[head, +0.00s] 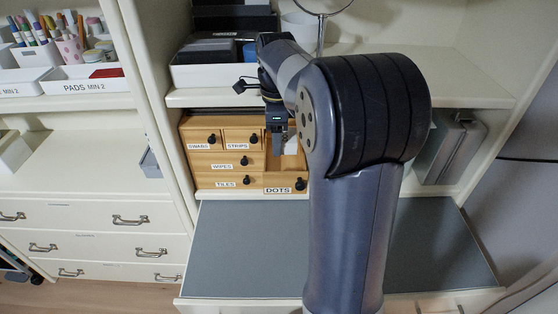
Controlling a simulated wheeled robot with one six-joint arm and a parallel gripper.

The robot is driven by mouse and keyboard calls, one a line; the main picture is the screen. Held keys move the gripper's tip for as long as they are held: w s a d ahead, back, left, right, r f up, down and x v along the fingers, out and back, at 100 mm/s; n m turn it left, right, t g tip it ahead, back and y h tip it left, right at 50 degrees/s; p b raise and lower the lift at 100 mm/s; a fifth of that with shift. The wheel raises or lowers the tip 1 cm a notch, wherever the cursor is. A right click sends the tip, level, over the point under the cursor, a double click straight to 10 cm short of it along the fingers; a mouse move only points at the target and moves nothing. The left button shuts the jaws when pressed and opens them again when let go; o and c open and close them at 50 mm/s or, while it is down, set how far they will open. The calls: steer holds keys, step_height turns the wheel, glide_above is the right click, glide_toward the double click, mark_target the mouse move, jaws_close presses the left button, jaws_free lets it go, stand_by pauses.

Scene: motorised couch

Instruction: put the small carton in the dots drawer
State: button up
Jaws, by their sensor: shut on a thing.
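The small wooden drawer cabinet (222,139) stands on the shelf, with labels SWABS, STRIPS, WIPES, TILES and DOTS. The dots drawer (277,190) is at its lower right and looks pulled out, its front lower and nearer than the tiles drawer. My gripper (282,132) points down in front of the cabinet's right part, above the dots drawer. It is shut on a small white carton (291,147), which hangs over the drawer and looks clear of it. My arm hides the cabinet's right edge and part of the carton.
A grey worktop (245,250) below the cabinet is bare where visible. A white tray (205,72) with dark items sits on the shelf above. A grey metal case (450,148) stands right of my arm. A pen-and-pads organizer (83,82) is at the left.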

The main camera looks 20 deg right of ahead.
step_height(320, 180, down, 9)
steer(key=shift+r, duration=0.2)
stand_by(0.3)
steer(key=o, duration=1)
steer(key=shift+f, duration=0.1)
steer(key=shift+o, duration=0.2)
step_height(320, 180, up, 12)
steer(key=shift+r, duration=0.15)
